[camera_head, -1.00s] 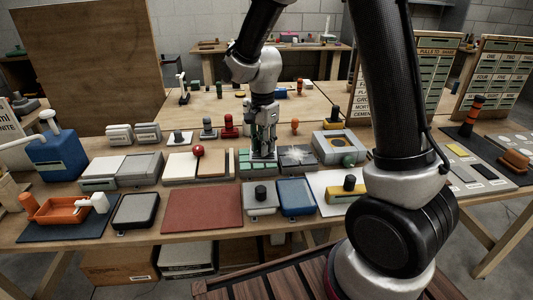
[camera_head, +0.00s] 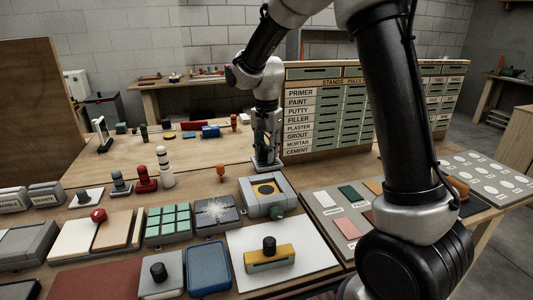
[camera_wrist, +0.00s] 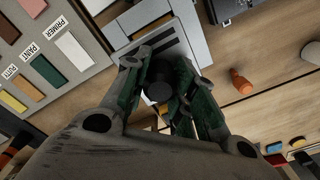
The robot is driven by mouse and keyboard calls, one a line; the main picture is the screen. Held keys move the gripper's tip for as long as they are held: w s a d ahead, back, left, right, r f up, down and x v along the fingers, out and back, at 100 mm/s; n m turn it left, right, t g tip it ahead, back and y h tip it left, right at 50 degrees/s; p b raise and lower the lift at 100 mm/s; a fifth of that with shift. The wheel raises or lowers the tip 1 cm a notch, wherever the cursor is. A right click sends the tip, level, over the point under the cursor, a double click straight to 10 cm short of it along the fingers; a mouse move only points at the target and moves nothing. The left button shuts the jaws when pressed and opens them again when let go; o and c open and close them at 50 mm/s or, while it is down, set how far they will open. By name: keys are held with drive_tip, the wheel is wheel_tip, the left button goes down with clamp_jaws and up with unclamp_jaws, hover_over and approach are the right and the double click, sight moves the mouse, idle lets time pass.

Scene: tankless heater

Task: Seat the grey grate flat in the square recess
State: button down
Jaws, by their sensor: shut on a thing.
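The grey grate (camera_wrist: 165,57) is a flat plate with dark slots and a dark round knob (camera_wrist: 158,86). My gripper (camera_wrist: 160,88) is shut on the knob, between its green-padded fingers. In the head view my gripper (camera_head: 263,150) holds the grate (camera_head: 267,167) low, just behind the grey block (camera_head: 252,205) with the square recess (camera_head: 264,188). The recess is uncovered, with a dark disc on a yellowish floor. The block (camera_wrist: 194,36) also shows past the grate in the wrist view, partly hidden. The exact gap between grate and block cannot be told.
A sign rack (camera_head: 330,115) stands close behind and right of my gripper. An orange knob (camera_head: 221,172) stands left of the block. A sample board (camera_head: 325,208) lies to the right.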

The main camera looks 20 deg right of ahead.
drive_tip(key=shift+f, duration=0.1)
hover_over(266, 190)
drive_tip(key=shift+w+d+f, duration=0.1)
drive_tip(key=shift+w+f, duration=0.05)
drive_tip(key=shift+f, duration=2.25)
drive_tip(key=shift+f, duration=1.65)
drive_tip(key=shift+f, duration=0.95)
drive_tip(key=c, duration=1.1)
unclamp_jaws()
